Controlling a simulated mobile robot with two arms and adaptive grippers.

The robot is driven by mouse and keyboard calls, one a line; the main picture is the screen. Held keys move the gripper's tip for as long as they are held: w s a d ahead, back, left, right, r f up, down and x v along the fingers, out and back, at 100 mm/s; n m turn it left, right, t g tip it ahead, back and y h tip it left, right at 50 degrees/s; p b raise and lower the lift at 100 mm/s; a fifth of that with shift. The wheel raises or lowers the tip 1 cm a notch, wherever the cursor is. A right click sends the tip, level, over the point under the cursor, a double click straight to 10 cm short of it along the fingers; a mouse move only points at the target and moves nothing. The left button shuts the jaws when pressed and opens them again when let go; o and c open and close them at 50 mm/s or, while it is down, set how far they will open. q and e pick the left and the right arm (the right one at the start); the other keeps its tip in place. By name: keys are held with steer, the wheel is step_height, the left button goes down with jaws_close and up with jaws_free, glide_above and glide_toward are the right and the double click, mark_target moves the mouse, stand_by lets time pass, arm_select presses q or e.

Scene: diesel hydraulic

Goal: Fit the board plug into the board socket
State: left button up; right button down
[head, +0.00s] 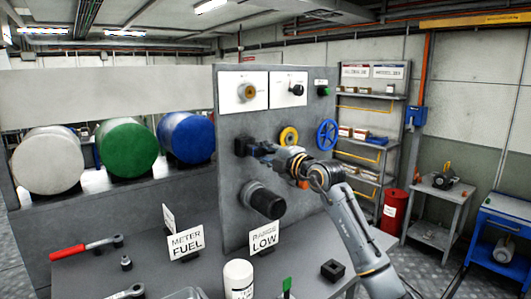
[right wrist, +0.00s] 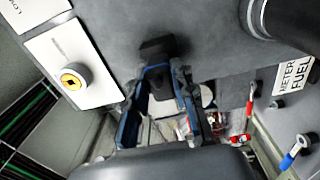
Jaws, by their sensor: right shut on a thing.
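The board socket (head: 241,146) is a small dark block on the left part of the grey upright panel. In the right wrist view the socket (right wrist: 157,46) lies straight ahead of the fingers. My right gripper (head: 262,150) is beside it, its arm reaching in from the lower right. The gripper is shut on the board plug (right wrist: 158,72), a dark piece mostly hidden between the blue-edged fingers. The plug's front meets or overlaps the socket in the picture; I cannot tell how deep it sits. My left gripper is out of view.
The grey panel (head: 228,200) also bears a thick black cylinder (head: 266,201), a yellow ring (head: 289,137) and a blue handwheel (head: 327,134). Below, the bench holds METER FUEL (head: 186,243) and RANGE LOW (head: 263,238) signs, a red-handled wrench (head: 68,253) and a black square block (head: 332,270).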

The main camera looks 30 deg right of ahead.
steer(key=shift+w+a+p, duration=0.1)
steer(key=shift+w+p, duration=0.4)
steer(key=shift+w, duration=0.4)
steer(key=c, duration=1)
jaws_free()
steer(key=shift+s, duration=0.25)
steer(key=s, duration=0.7)
steer(key=s+d, duration=0.1)
steer(key=s, duration=0.3)
steer(key=shift+s, duration=0.3)
